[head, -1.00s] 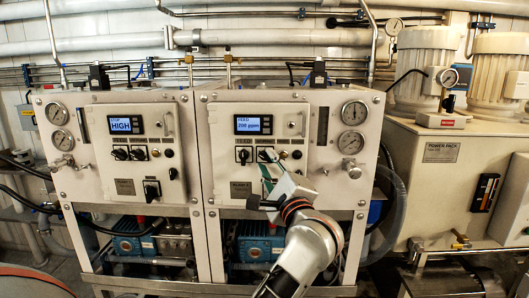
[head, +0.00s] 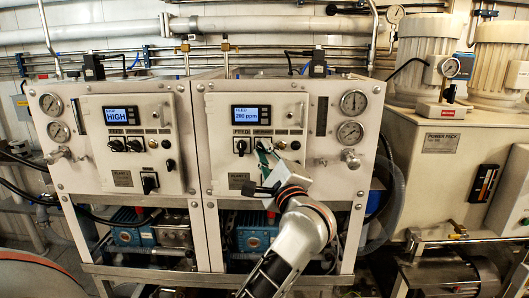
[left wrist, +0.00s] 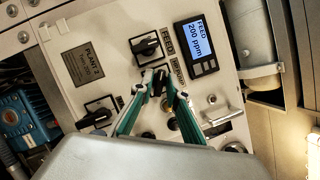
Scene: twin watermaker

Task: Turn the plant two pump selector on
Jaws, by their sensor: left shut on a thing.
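The plant two panel (head: 225,165) is the right-hand of two white panels, and its plate reads PLANT 2 in the left wrist view (left wrist: 90,62). A black selector (left wrist: 145,45) there is labelled FEED. A lower black selector (left wrist: 97,114) sits on a square plate beside the PLANT 2 plate; its label is unreadable, and my left arm hides it in the head view. My left gripper (head: 262,150), with green fingers, is shut on the black selector knob (left wrist: 159,80) next to the FEED one. My right gripper is out of view.
The plant two display (left wrist: 194,43) reads FEED 200 ppm. A small handle (left wrist: 222,117) stands out near my fingers. The plant one panel (head: 95,160) is at left, its display reading HIGH. Gauges (head: 350,132) and a valve (head: 351,159) are at right, beside the power pack (head: 435,150).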

